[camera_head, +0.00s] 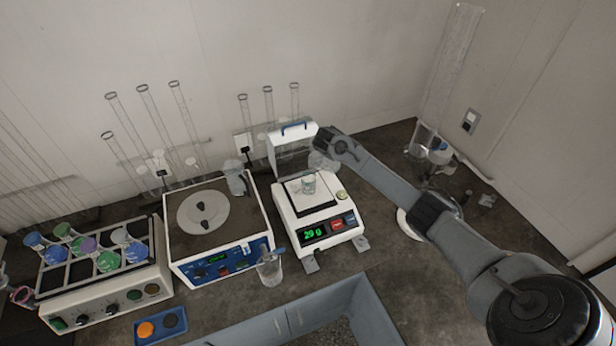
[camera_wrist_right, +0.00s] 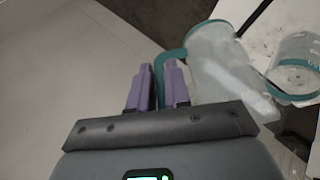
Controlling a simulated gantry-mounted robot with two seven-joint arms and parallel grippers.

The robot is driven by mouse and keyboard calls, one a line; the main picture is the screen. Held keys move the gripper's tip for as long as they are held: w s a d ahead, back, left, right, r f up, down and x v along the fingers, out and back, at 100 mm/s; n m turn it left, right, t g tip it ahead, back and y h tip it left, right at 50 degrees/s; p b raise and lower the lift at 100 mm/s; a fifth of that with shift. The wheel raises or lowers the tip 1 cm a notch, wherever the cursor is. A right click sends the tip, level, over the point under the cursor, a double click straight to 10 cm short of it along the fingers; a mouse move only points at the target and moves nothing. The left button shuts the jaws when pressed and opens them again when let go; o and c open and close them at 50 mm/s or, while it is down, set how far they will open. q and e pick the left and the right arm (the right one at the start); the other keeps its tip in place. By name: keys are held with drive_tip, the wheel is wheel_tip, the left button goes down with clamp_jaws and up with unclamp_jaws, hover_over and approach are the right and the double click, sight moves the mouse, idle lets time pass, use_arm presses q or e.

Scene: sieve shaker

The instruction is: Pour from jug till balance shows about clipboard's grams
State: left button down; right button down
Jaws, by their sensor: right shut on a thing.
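My right gripper (camera_wrist_right: 158,84) is shut on the teal handle of a translucent jug (camera_wrist_right: 218,60); the handle lies between its purple fingers. In the head view my right gripper (camera_head: 326,141) is above the back right of the white balance (camera_head: 291,222). The jug (camera_head: 322,161) looks tilted close to a small glass beaker (camera_head: 309,183) on the balance pan. The green display (camera_head: 313,233) seems to read 29 followed by a 0 or g. I cannot make out any stream or the level in the jug. The clipboard cannot be made out. My left gripper is out of view.
A hinged clear draft shield (camera_head: 291,150) stands behind the pan. A round-plate instrument (camera_head: 203,212) and a rack of coloured flasks (camera_head: 100,255) stand to the left. An empty-looking beaker (camera_head: 269,270) stands at the balance's front left. A grey tray (camera_head: 300,318) lies in front.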

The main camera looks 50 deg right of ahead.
drive_tip(key=shift+s+a, duration=0.1)
drive_tip(key=shift+a, duration=0.05)
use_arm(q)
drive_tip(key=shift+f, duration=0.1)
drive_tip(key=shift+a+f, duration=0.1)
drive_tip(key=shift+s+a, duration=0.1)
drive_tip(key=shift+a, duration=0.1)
use_arm(e)
drive_tip(key=shift+r, duration=0.1)
use_arm(q)
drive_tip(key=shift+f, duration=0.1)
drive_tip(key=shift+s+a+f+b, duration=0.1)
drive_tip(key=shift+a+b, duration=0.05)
drive_tip(key=shift+b, duration=0.2)
use_arm(e)
drive_tip(key=shift+a+h, duration=0.1)
drive_tip(key=shift+h, duration=0.2)
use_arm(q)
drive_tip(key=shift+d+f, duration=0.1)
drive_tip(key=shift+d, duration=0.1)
